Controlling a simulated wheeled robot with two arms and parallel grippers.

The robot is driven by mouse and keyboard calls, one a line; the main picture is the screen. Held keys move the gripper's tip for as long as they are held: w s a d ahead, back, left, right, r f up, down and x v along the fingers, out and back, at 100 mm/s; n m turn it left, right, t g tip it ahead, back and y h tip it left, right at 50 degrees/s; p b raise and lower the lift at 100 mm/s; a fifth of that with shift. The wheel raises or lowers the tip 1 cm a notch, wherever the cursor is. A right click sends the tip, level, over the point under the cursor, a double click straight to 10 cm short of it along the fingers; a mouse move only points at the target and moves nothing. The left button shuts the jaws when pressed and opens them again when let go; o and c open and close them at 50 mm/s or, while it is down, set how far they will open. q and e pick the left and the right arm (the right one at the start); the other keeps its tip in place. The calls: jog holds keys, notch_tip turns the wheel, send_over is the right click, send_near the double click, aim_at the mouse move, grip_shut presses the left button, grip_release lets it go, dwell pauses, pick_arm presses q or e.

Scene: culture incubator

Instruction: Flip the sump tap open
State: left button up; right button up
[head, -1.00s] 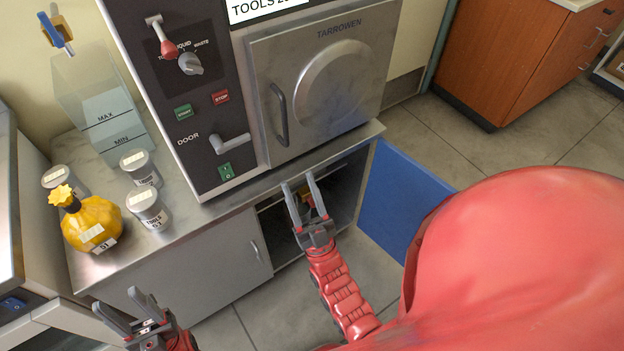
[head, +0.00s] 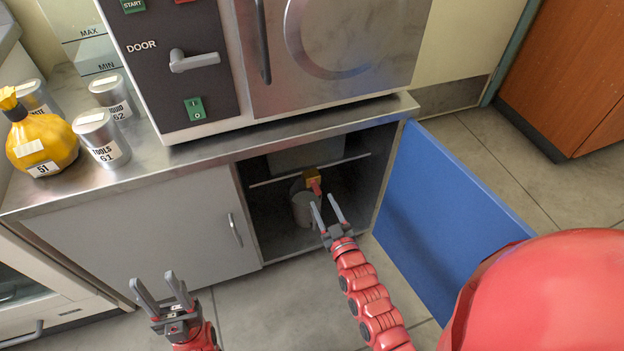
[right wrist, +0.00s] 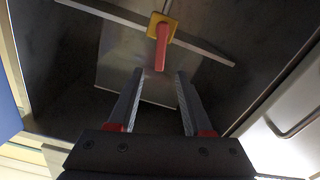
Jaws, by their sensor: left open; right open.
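The sump tap has a yellow body (head: 313,175) and a red lever (head: 316,188), and is inside the open cabinet under the bench. In the right wrist view the yellow body (right wrist: 156,25) is at the top centre and the red lever (right wrist: 161,48) hangs down from it. My right gripper (head: 330,210) is open at the cabinet opening, just short of the tap. In the right wrist view its empty fingers (right wrist: 158,90) straddle the line below the lever's tip. My left gripper (head: 163,290) is open and empty, low in front of the closed cabinet door.
A grey pot (head: 303,209) stands in the cabinet below the tap, beside my right gripper. A blue door (head: 440,200) stands open at the right. The grey door (head: 150,240) is closed.

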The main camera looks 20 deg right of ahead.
aim_at(314, 184)
jog(key=w+b, duration=0.2)
jog(key=w, duration=0.9)
jog(key=shift+w+a+b, duration=0.15)
jog(key=shift+b, duration=0.15)
grip_shut()
jog(key=shift+f, duration=0.1)
